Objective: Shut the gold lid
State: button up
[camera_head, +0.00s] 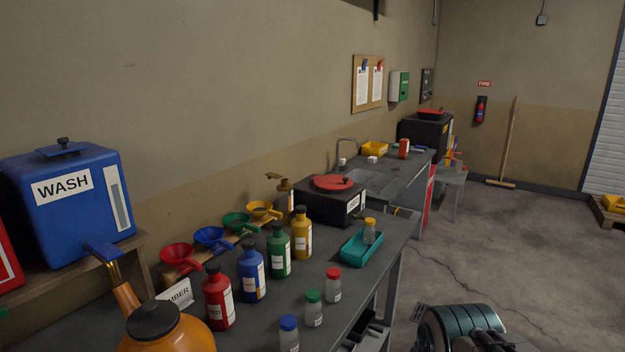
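A small gold-brown canister (285,197) stands at the back of the bench, near the wall, just left of a black box with a red round lid. A gold lid (274,176) shows at its top, sticking out to the left and seeming raised, though it is too small to tell how far it is open. Part of my own arm, teal and dark, shows at the bottom right edge, well away from the canister. My gripper's fingers are not visible.
Colored bottles (251,270) and several funnels (210,238) stand in front and left of the canister. The black box (331,200) is close on its right. A teal tray (363,248) holds a yellow-capped jar. The floor at right is open.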

aim_at(275, 174)
jog(key=k, duration=0.25)
jog(key=z, duration=1.1)
jog(key=i, duration=4.5)
jog(key=u, duration=1.2)
jog(key=i, duration=0.9)
jog(key=u, duration=1.55)
jog(key=i, duration=0.7)
jog(key=u, duration=0.4)
